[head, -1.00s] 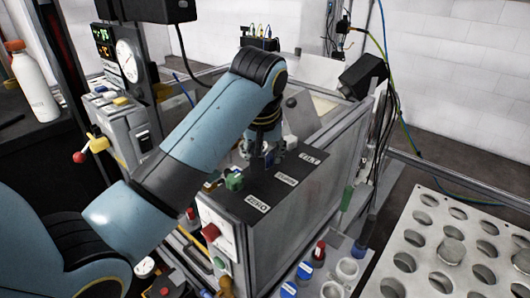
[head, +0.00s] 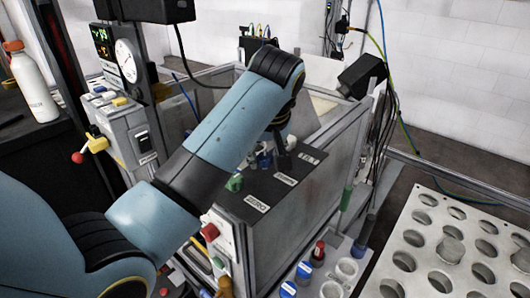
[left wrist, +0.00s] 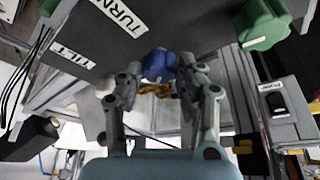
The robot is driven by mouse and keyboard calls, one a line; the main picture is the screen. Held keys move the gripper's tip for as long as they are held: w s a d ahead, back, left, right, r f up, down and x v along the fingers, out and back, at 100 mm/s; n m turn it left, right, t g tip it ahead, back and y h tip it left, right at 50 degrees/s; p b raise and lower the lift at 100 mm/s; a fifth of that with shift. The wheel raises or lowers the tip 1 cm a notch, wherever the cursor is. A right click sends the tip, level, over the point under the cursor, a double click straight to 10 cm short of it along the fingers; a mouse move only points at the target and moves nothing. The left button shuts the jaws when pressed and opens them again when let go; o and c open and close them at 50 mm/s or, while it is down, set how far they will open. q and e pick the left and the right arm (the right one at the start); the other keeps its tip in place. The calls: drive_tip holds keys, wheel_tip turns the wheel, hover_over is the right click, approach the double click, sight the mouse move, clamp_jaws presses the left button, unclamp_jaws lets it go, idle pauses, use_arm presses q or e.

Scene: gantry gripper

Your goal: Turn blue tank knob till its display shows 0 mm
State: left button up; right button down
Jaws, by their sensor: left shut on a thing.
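The blue knob (left wrist: 157,66) sits at the edge of a black panel, between my left gripper's fingers in the left wrist view. In the head view, the blue knob (head: 264,160) is partly hidden behind my left wrist. My left gripper (left wrist: 160,74) is shut on the blue knob. In the head view, the left gripper (head: 274,158) reaches down to the panel top and is mostly covered by its own arm. The display (head: 104,37) at the upper left has green digits above orange ones, too small to read surely. My right gripper is not in view.
A green knob (head: 234,183) stands near the blue one on the labelled black panel (head: 280,190). A dial gauge (head: 126,61) is beside the display. A perforated white rack (head: 450,225) is at the right. A white bottle (head: 34,88) stands at the left.

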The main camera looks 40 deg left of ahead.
use_arm(q)
drive_tip(key=o, duration=1.1)
drive_tip(key=shift+o, duration=0.2)
drive_tip(key=v, duration=0.7)
drive_tip(key=shift+r, duration=0.2)
drive_tip(key=shift+d, duration=0.1)
